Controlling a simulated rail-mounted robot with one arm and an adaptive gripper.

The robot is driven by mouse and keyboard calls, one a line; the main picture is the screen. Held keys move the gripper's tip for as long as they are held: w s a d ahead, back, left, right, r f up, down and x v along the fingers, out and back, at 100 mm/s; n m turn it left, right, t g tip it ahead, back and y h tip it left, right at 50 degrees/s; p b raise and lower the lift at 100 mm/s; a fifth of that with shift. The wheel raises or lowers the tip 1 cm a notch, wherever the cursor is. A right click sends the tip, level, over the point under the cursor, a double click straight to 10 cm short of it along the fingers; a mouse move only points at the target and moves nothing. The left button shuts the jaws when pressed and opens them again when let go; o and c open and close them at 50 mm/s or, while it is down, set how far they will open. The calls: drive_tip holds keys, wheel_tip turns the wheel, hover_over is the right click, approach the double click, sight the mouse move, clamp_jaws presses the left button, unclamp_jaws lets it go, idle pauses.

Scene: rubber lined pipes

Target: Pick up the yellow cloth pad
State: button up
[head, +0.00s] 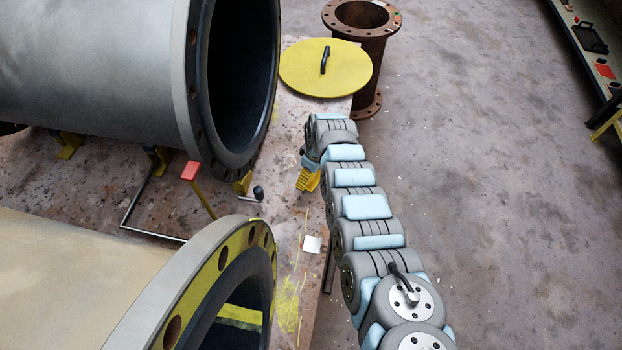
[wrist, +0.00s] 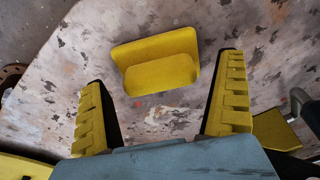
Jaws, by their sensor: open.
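A yellow, two-part folded piece (wrist: 158,72), seemingly the yellow cloth pad, lies on the stained tabletop (wrist: 60,60) in the wrist view. It sits ahead of my gripper (wrist: 165,68), between the lines of its two yellow ribbed fingers. The fingers are spread wide and nothing is between them; I see no contact with the piece. In the head view my gripper (head: 308,181) points down at the table beside the large pipe openings. I cannot make out the piece there; my arm or gripper may hide it.
A large grey flanged pipe (head: 100,70) and a nearer beige one (head: 90,270) lie left of my arm. A yellow round lid (head: 300,68) with a black handle and a rusty flanged pipe (head: 362,45) are at the back.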

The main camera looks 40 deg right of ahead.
drive_tip(key=shift+w+f, duration=0.1)
drive_tip(key=shift+f, duration=0.35)
drive_tip(key=c, duration=1.2)
drive_tip(key=shift+r, duration=0.15)
drive_tip(key=shift+r+p, duration=1.8)
drive_tip(key=shift+r, duration=3.1)
